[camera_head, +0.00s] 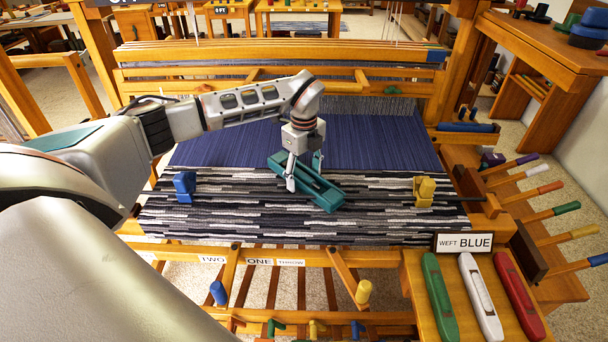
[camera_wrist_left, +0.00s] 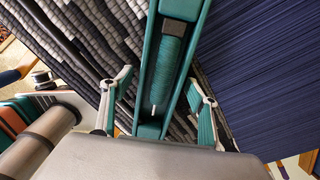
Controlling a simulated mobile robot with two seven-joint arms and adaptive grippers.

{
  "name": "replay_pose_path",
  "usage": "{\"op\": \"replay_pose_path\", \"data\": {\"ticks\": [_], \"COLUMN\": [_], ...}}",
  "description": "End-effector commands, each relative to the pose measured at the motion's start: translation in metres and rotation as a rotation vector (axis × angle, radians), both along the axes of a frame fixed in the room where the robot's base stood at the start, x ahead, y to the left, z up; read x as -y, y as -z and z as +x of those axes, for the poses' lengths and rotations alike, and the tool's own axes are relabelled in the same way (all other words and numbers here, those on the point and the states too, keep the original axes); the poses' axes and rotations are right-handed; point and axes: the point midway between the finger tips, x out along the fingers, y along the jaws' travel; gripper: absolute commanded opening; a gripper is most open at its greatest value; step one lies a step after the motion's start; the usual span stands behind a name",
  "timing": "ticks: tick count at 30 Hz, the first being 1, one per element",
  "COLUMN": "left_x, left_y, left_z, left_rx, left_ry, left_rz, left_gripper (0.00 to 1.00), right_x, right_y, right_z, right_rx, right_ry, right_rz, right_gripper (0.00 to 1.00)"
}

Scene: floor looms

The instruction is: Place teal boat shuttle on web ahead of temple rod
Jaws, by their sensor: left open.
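The teal boat shuttle (camera_head: 325,194) lies slantwise across the line where the navy warp (camera_head: 380,150) meets the black, grey and white striped web (camera_head: 240,215). In the left wrist view the shuttle (camera_wrist_left: 152,60) shows its teal thread bobbin. My left gripper (camera_head: 304,172) is open over the shuttle; in the wrist view its fingers (camera_wrist_left: 160,78) stand apart on either side. I cannot tell whether they touch it. A blue block (camera_head: 184,187) and a yellow block (camera_head: 424,191) stand at opposite sides of the web; I cannot make out a rod between them. My right gripper is not in view.
The wooden loom beam (camera_head: 280,53) crosses behind my arm. Several coloured-tip handles stick out at right.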

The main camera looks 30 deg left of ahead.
Motion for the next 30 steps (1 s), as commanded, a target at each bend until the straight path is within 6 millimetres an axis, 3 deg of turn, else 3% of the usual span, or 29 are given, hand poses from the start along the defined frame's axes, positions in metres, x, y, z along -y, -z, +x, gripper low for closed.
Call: {"op": "replay_pose_path", "data": {"ticks": [5,15,21,30], "left_x": [0.0,-0.001,0.0,0.0], "left_y": [-0.013,-0.08,-0.11,-0.123], "left_z": [0.001,0.001,0.001,0.0], "left_rx": [0.004,0.006,0.003,0.0], "left_ry": [0.001,0.0,0.001,0.0], "left_rz": [0.0,0.001,0.0,0.0], "left_gripper": [0.59,0.59,0.59,0.59], "right_x": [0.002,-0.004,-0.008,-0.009], "right_y": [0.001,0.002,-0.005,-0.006], "right_z": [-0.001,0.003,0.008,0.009], "right_rx": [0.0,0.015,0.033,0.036], "right_ry": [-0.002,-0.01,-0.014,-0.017], "right_rz": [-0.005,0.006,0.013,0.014], "right_gripper": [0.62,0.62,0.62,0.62]}}
